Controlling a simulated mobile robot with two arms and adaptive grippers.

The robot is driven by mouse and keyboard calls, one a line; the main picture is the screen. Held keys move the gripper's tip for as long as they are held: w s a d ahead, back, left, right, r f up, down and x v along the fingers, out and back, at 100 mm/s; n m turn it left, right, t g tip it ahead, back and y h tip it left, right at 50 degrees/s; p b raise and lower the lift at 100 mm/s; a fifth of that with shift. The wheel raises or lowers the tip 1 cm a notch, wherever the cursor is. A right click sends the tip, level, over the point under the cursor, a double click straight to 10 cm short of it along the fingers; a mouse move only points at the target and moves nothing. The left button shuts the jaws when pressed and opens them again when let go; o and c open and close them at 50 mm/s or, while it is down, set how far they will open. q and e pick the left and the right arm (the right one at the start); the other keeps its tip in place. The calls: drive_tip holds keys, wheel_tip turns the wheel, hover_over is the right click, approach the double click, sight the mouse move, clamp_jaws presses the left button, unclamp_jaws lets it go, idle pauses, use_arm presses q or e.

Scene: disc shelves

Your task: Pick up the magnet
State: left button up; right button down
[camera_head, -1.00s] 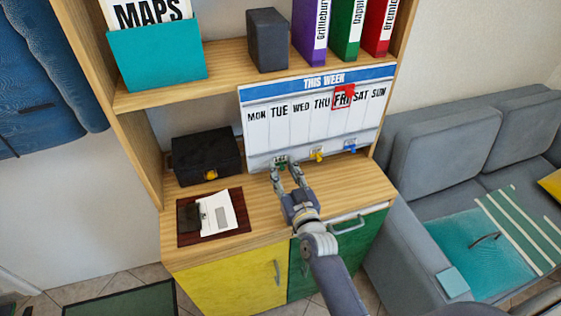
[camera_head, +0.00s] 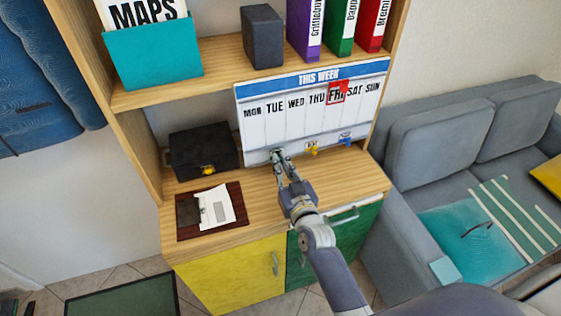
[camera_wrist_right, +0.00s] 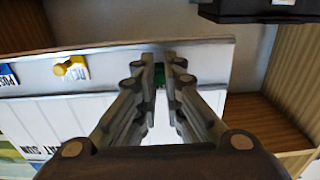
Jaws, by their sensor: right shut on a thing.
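The green magnet (camera_wrist_right: 159,75) is at the lower edge of the white week board (camera_head: 258,135). It is mostly hidden between my fingertips. My right gripper (camera_head: 277,155) is shut on it, with its fingertips at the board's lower left. In the right wrist view the fingers (camera_wrist_right: 160,62) stand on both sides of the green piece. A yellow magnet (camera_head: 312,147) and a blue magnet (camera_head: 346,138) sit further right along the same edge. The yellow one also shows in the wrist view (camera_wrist_right: 70,67). My left gripper is out of view.
A black box (camera_head: 203,150) stands left of the board. A clipboard (camera_head: 210,211) lies in front of it. A red frame (camera_head: 338,92) marks FRI. A shelf (camera_head: 225,74) with binders hangs above. The wooden top right of my gripper is clear.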

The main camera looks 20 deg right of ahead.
sight(276, 137)
wheel_tip(276, 137, up, 6)
drive_tip(key=p, duration=0.5)
drive_tip(key=s+p, duration=0.6)
drive_tip(key=s, duration=1.3)
drive_tip(key=shift+d+f, duration=0.25)
drive_tip(key=shift+d, duration=0.05)
